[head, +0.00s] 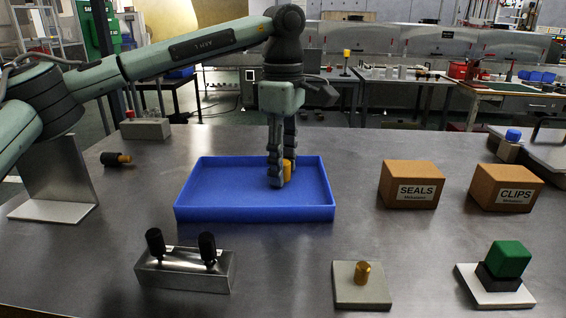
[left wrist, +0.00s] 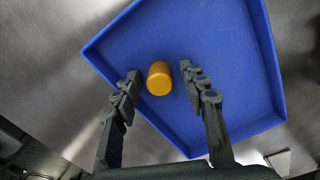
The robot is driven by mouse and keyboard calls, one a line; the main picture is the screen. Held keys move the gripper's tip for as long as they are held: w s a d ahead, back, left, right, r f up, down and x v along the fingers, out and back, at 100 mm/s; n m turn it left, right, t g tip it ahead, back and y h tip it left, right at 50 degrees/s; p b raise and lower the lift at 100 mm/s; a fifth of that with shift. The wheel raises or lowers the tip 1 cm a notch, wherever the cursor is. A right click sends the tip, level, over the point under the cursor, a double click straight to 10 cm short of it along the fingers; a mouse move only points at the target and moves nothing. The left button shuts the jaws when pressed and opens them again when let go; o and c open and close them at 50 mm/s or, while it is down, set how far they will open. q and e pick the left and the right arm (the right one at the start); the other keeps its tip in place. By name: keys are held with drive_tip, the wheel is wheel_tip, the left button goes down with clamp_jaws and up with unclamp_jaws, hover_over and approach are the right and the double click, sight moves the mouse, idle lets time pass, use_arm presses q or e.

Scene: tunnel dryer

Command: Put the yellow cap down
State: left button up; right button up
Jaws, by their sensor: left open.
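The yellow cap (head: 287,170) is in the blue tray (head: 255,214), toward its right half. In the left wrist view the cap (left wrist: 159,78) appears on the blue tray floor (left wrist: 225,60), between the fingertips with a gap on each side. My left gripper (head: 281,180) points straight down over the tray. Its fingers are open around the cap, and in the head view they partly hide it. In the left wrist view the open gripper (left wrist: 162,80) holds nothing. My right gripper is not in view.
Boxes marked SEALS (head: 407,187) and CLIPS (head: 503,188) stand to the right. A block with black handles (head: 185,271), a plate with a brass piece (head: 362,285) and a green cube (head: 510,258) are in front. The metal table is clear between them.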

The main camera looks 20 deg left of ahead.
use_arm(q)
drive_tip(key=shift+r, duration=0.25)
wheel_tip(320, 180, up, 12)
drive_tip(key=shift+p, duration=0.35)
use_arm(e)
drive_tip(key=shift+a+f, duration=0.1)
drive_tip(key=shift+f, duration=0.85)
